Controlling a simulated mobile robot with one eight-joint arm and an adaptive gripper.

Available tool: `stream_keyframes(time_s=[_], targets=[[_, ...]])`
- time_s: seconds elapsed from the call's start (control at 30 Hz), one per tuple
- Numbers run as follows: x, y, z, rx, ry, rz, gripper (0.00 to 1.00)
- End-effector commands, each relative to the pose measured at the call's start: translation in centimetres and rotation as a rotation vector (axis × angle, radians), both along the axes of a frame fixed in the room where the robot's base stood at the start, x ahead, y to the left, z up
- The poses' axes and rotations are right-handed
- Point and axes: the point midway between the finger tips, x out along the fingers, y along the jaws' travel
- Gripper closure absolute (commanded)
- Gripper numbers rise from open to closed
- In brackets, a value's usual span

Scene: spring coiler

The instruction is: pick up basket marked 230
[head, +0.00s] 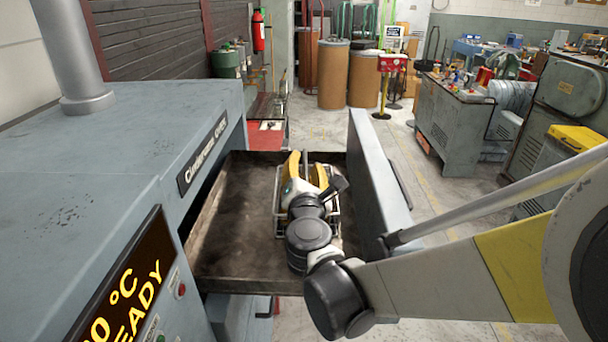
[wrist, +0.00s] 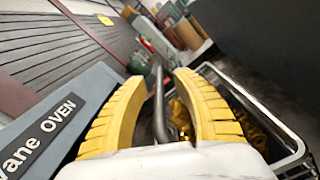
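A wire basket (head: 277,205) stands on a dark tray (head: 232,225) in front of the oven. In the wrist view, the basket's pale rim (wrist: 268,112) shows at the right, with yellowish coiled parts (wrist: 250,130) inside. A dark upright bar (wrist: 159,110), seemingly its handle, stands between the yellow fingers. My gripper (head: 306,168) is over the basket and hides much of it. In the wrist view, my gripper (wrist: 158,84) has its fingers apart, with a gap on each side of the bar. No 230 mark is readable.
The blue-grey oven (head: 130,140) is close on the left, with a lit display (head: 125,290) reading READY. A grey upright panel (head: 378,175) bounds the tray on the right. Brown drums (head: 333,75) and a workbench (head: 450,125) stand farther back, with open floor between.

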Motion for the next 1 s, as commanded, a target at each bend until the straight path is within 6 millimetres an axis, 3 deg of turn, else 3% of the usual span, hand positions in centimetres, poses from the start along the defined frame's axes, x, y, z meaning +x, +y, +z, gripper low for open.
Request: stream_keyframes(time_s=[0.13, 0.27, 0.67, 0.77, 1.0], targets=[[0.0, 0.0, 0.0, 0.0, 0.0, 0.0, 0.65], [-0.1, 0.0, 0.0, 0.0, 0.0, 0.0, 1.0], [-0.1, 0.0, 0.4, 0.0, 0.0, 0.0, 1.0], [-0.1, 0.0, 1.5, -0.001, 0.0, 0.0, 1.0], [-0.1, 0.0, 6.4, -0.001, 0.0, 0.0, 1.0]])
